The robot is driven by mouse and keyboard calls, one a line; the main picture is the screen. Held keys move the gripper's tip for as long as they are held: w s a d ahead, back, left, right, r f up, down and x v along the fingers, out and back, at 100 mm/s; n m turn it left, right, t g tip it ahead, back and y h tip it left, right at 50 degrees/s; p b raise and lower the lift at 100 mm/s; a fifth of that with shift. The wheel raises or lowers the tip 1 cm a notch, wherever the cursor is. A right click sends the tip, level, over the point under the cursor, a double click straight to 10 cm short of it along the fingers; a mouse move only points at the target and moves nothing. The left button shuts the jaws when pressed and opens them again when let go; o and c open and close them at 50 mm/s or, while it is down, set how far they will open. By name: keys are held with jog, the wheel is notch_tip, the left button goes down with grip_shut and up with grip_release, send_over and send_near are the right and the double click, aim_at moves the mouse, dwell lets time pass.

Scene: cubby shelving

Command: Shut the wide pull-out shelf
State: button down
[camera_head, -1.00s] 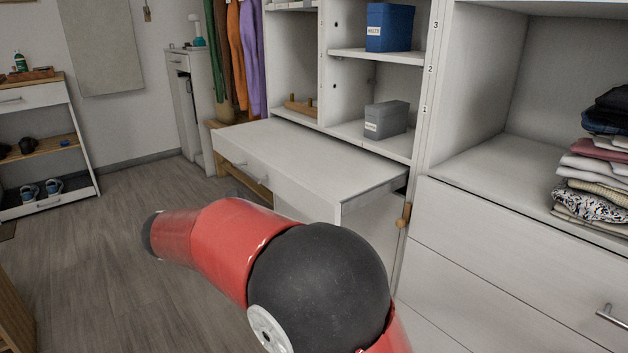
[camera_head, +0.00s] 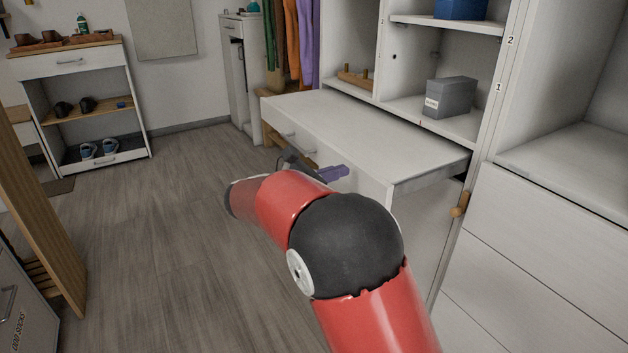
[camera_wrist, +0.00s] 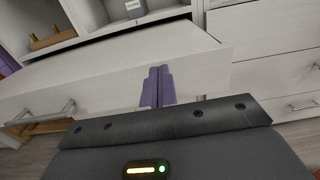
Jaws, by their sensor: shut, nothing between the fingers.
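The wide pull-out shelf (camera_head: 375,135) is a white slab with a deep front face, and it sticks out from the cubby unit in the head view. In the wrist view its front face (camera_wrist: 205,75) lies just beyond my fingers, with a bar handle (camera_wrist: 50,115) to the left. My gripper (camera_head: 345,170) has purple fingers, pressed together and empty; they show upright in the wrist view (camera_wrist: 160,70). The fingertips are in front of the shelf's front face, right of a handle (camera_head: 300,145). I cannot tell whether they touch it.
A grey box (camera_head: 450,97) and a wooden peg rack (camera_head: 357,79) stand in cubbies behind the shelf. A wooden knob (camera_head: 460,205) is at its right end. A shoe rack (camera_head: 85,105) stands at the far left. The wooden floor (camera_head: 150,210) between is clear.

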aim_at(432, 143)
jog(key=shift+x, duration=1.2)
jog(key=shift+w, duration=0.1)
jog(key=shift+w+d, duration=0.1)
jog(key=shift+d, duration=0.2)
jog(key=p+x, duration=0.6)
jog(key=x, duration=2)
jog(key=shift+w+d, duration=0.25)
jog(key=shift+d+p, duration=0.1)
jog(key=shift+p, duration=0.2)
jog(key=shift+w+d+r, duration=0.1)
